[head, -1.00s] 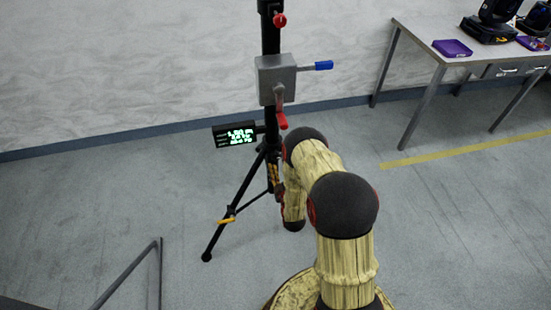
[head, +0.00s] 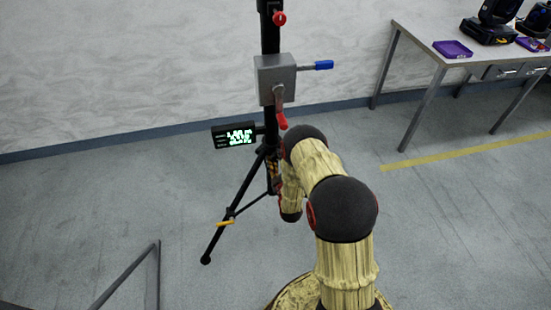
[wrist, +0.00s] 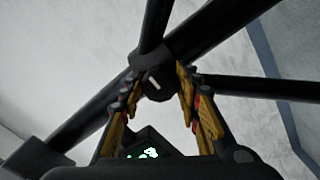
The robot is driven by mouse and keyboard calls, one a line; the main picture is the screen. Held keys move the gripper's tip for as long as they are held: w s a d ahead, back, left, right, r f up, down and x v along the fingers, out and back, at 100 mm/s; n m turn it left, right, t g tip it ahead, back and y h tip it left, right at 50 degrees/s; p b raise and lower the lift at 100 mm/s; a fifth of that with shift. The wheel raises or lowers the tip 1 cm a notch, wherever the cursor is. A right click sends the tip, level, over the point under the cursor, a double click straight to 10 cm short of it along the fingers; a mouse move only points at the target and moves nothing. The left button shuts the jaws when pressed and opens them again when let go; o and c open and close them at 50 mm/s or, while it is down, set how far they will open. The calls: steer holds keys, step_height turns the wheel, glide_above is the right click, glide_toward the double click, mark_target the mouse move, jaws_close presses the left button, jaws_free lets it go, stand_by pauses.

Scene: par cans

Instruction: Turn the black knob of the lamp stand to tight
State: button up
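The lamp stand (head: 271,40) is a black upright pole on a tripod, left of my arm in the head view. Its black knob (wrist: 157,84) shows in the wrist view on a collar of the black tubing, with a short white mark on its face. My gripper (wrist: 159,92) has its yellow fingers on both sides of the knob, the tips close against its sides. Any small gap there is hard to make out. In the head view my arm and the stand mostly hide the fingers and the knob.
The stand carries a grey winch box (head: 276,79) with a blue handle (head: 324,65) and a red crank (head: 282,121). A lit display (head: 234,135) hangs at its left. A table (head: 420,48) with lamps and purple trays stands right. Floor (head: 450,220) at right is clear.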

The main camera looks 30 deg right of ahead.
steer(key=c, duration=0.6)
steer(key=shift+c, duration=0.3)
